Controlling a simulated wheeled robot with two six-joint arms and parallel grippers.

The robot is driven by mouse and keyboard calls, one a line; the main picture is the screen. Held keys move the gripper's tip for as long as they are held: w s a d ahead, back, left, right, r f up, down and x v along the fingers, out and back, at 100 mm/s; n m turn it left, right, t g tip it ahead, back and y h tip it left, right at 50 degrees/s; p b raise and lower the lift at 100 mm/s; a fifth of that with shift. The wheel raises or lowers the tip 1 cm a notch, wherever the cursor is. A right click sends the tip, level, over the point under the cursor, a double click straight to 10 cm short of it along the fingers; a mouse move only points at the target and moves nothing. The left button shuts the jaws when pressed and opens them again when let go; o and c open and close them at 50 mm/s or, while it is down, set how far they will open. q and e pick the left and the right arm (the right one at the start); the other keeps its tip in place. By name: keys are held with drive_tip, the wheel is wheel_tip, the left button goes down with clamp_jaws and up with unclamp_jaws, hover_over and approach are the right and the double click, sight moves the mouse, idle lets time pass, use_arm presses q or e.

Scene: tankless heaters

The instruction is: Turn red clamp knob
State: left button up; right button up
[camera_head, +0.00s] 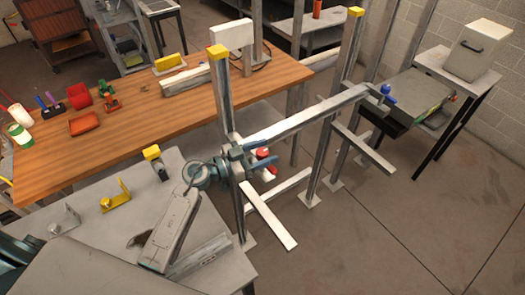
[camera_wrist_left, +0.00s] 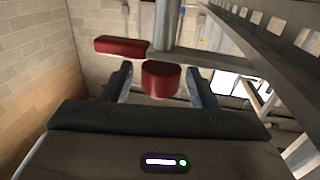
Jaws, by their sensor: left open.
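The red clamp knob (camera_head: 263,153) is on the near post of the grey metal frame, partly hidden by my left gripper in the head view. In the left wrist view, a rounded red knob (camera_wrist_left: 161,79) lies between the two fingers, with gaps on both sides. A longer red piece (camera_wrist_left: 122,46) is beyond it at upper left, beside the metal post. My left gripper (camera_head: 257,158) is open around the knob; I see no finger touching it. My right gripper is in neither view.
The metal frame's crossbar (camera_head: 310,117) runs to a far post with a blue knob (camera_head: 385,89). A wooden workbench (camera_head: 150,120) with tools stands behind. A grey table (camera_head: 130,225) with yellow-marked brackets lies under my left arm. Open floor (camera_head: 400,225) is at right.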

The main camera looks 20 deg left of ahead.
use_arm(q)
drive_tip(key=c, duration=0.9)
drive_tip(key=shift+c, duration=0.3)
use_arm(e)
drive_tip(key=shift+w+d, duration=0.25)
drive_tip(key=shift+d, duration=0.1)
use_arm(q)
drive_tip(key=shift+n+t+y, duration=0.4)
drive_tip(key=shift+t+y, duration=0.1)
drive_tip(key=shift+n+t+y, duration=0.9)
drive_tip(key=shift+n+y, duration=0.1)
drive_tip(key=shift+y, duration=0.2)
drive_tip(key=n+t+y, duration=0.2)
drive_tip(key=n+y, duration=0.1)
drive_tip(key=y, duration=0.1)
drive_tip(key=shift+y, duration=0.4)
drive_tip(key=shift+r+n+t+y, duration=0.1)
drive_tip(key=shift+n+t+y, duration=0.2)
drive_tip(key=shift+n+y, duration=0.45)
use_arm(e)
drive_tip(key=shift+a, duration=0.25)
use_arm(q)
drive_tip(key=shift+y, duration=0.35)
drive_tip(key=shift+n, duration=0.25)
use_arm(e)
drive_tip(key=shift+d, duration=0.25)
use_arm(q)
drive_tip(key=o, duration=1)
drive_tip(key=shift+c, duration=0.2)
